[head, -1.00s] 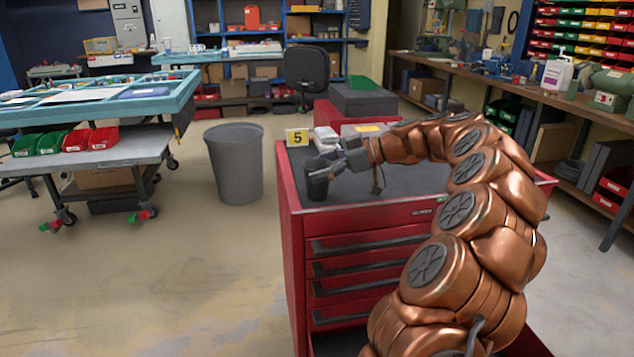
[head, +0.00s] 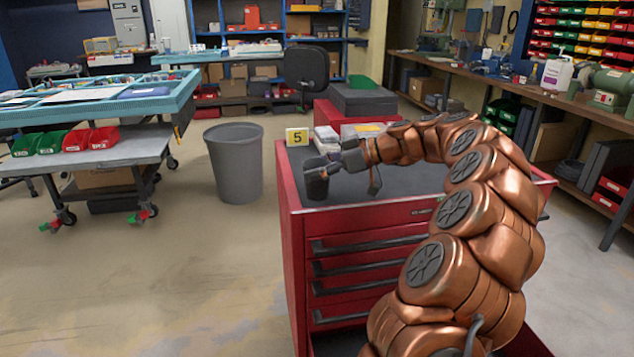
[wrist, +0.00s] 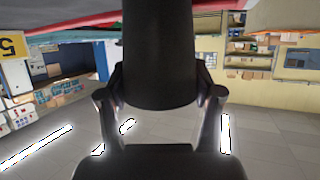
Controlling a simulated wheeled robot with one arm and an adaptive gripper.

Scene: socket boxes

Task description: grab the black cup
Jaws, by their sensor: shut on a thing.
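The black cup (head: 316,184) stands upright on the dark top of the red tool cabinet (head: 370,188), near its left edge. It also fills the upper middle of the wrist view (wrist: 158,50), where the picture is upside down. My gripper (head: 324,172) reaches the cup from the right, with its fingers on either side of it. In the wrist view my gripper's fingers (wrist: 160,90) press against both sides of the cup. Part of the cup is hidden by the fingers in the head view.
A yellow marker with a 5 (head: 297,137) and a clear box (head: 326,139) sit behind the cup on the cabinet. A grey bin (head: 234,165) stands on the floor to the left. The cabinet top in front of my wrist is bare.

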